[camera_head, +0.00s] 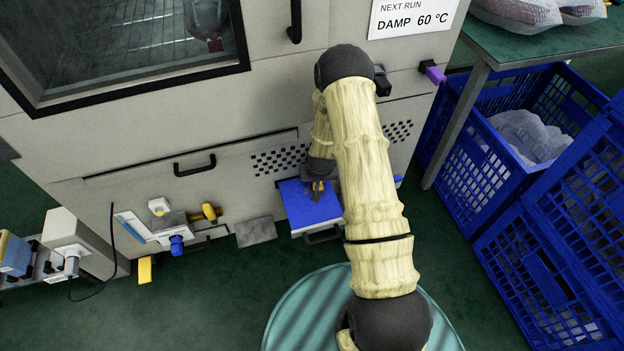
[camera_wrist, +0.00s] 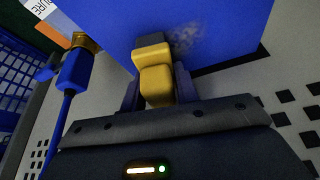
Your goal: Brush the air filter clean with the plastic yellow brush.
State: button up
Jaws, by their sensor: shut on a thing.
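The plastic yellow brush (camera_wrist: 156,84) is held between my gripper's fingers in the wrist view. Its dark grey head (camera_wrist: 151,41) is against or just above the blue air filter (camera_wrist: 225,30); I cannot tell if it touches. A grey dusty smudge shows on the blue surface just right of the brush head. In the head view the blue air filter (camera_head: 316,207) sits low at the front of the grey machine. My gripper (camera_head: 318,187) is over its upper part, partly hidden by my arm.
A shelf with small tools (camera_head: 165,228) is left of the filter, and a grey pad (camera_head: 256,231) lies between. Blue crates (camera_head: 500,180) stand at right beside a green table (camera_head: 540,45). A blue plug with a cord (camera_wrist: 73,72) shows at left in the wrist view.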

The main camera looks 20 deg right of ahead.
aim_at(300, 186)
jog(key=shift+d, duration=0.9)
jog(key=shift+a, duration=0.1)
jog(key=shift+s+a+f+p, duration=0.15)
jog(key=shift+a+p, duration=0.25)
jog(key=shift+a, duration=1.45)
jog(key=shift+a, duration=0.1)
jog(key=shift+a+p, duration=0.45)
jog(key=shift+a, duration=1.3)
